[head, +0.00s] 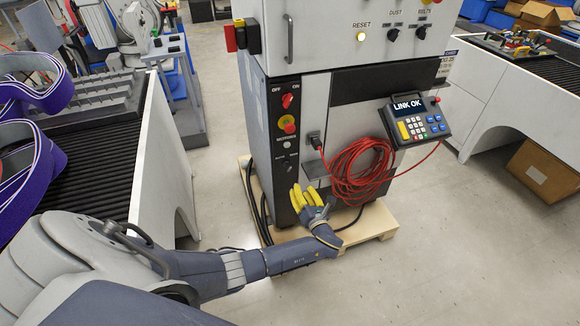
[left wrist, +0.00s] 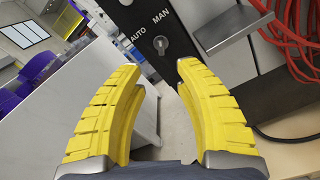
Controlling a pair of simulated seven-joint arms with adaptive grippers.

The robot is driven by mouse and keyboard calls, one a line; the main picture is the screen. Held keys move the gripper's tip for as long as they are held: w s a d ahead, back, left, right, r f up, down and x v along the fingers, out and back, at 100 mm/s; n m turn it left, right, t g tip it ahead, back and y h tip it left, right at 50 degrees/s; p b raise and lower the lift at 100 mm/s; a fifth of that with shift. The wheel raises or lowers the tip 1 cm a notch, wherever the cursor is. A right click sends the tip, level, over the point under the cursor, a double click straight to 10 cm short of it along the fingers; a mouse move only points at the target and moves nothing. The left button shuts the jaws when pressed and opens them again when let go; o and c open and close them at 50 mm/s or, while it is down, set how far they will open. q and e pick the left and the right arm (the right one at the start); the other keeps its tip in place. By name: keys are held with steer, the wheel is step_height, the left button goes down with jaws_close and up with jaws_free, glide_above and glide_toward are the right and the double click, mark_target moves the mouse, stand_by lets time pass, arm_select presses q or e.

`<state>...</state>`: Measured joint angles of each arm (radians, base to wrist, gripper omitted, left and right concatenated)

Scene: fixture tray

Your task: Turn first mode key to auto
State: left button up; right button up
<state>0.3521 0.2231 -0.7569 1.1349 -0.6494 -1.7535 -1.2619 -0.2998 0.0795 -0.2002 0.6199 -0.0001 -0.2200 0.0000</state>
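The mode key switch (left wrist: 160,43) is a small round metal lock on the black panel strip, with AUTO printed at its left and MAN above it in the left wrist view. The key's slot is too small for me to read its setting surely. My left gripper (head: 307,197) has yellow fingers and is low in front of the cabinet's black strip in the head view. In the left wrist view its fingers (left wrist: 160,80) are spread apart with nothing between them, and the switch lies beyond the gap. My right gripper is not in view.
The cabinet (head: 300,60) stands on a wooden pallet (head: 385,222). A red coiled cable (head: 358,168) hangs right of the gripper, by a grey ledge (left wrist: 232,28). A keypad unit reading LINK OK (head: 415,120) is above it. A conveyor (head: 100,150) stands at left.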

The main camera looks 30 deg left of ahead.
mark_target(290, 164)
arm_select(q)
steer(key=x, duration=1.4)
steer(key=shift+w+a+f, duration=0.1)
steer(key=shift+w, duration=0.05)
jaws_close()
